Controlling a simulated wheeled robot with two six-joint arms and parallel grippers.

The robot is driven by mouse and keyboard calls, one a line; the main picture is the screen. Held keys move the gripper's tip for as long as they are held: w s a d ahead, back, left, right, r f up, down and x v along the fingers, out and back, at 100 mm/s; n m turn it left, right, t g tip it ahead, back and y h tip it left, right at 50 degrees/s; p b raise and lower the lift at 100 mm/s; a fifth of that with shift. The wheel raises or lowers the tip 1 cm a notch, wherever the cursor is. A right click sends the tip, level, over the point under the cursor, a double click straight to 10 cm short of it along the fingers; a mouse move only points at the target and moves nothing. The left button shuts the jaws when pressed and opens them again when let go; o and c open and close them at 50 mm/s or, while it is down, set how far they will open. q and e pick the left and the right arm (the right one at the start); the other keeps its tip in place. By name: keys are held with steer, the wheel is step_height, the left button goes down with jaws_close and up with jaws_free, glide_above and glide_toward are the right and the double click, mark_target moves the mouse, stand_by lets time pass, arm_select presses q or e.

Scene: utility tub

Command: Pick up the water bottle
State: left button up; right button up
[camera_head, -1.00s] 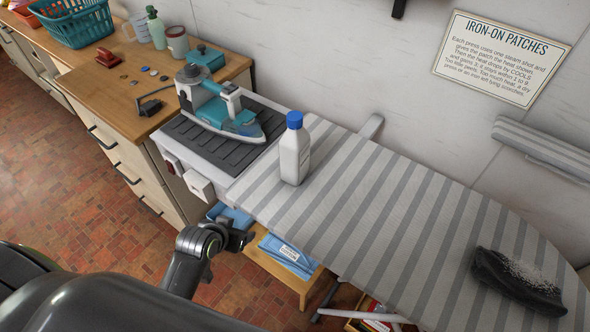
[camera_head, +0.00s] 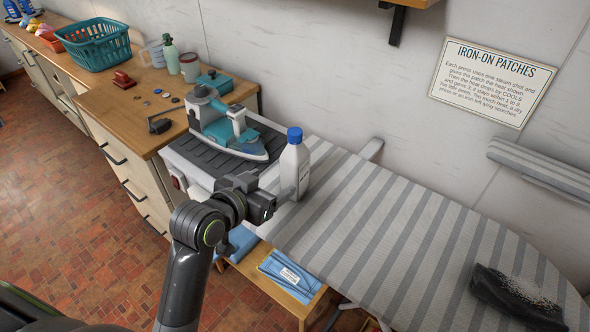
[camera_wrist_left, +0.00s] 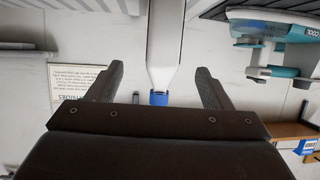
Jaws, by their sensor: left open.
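The water bottle (camera_head: 292,168) is white with a blue cap and stands upright on the striped ironing board (camera_head: 385,215), near its left end. My left gripper (camera_head: 283,196) is just in front of the bottle in the head view and partly covers its lower left side. In the left wrist view, the bottle (camera_wrist_left: 164,50) appears upside down between the two spread fingers of my left gripper (camera_wrist_left: 160,85), with a gap on each side. The left gripper is open. My right gripper is in neither view.
A teal steam iron (camera_head: 226,128) rests on a dark ridged pad left of the bottle. A dark cloth item (camera_head: 515,296) lies at the board's right. A wooden counter (camera_head: 130,108) holds a teal basket (camera_head: 95,42) and a green bottle (camera_head: 170,55). The middle of the board is clear.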

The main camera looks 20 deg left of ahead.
mark_target(288, 172)
arm_select(q)
steer(key=x, duration=0.7)
steer(key=shift+w+f+p, duration=0.15)
steer(key=shift+p, duration=0.15)
steer(key=shift+w+f, duration=0.2)
steer(key=shift+w, duration=0.35)
steer(key=shift+p+x, duration=0.55)
steer(key=shift+x, duration=1.45)
steer(key=shift+a, duration=0.1)
steer(key=c, duration=1.3)
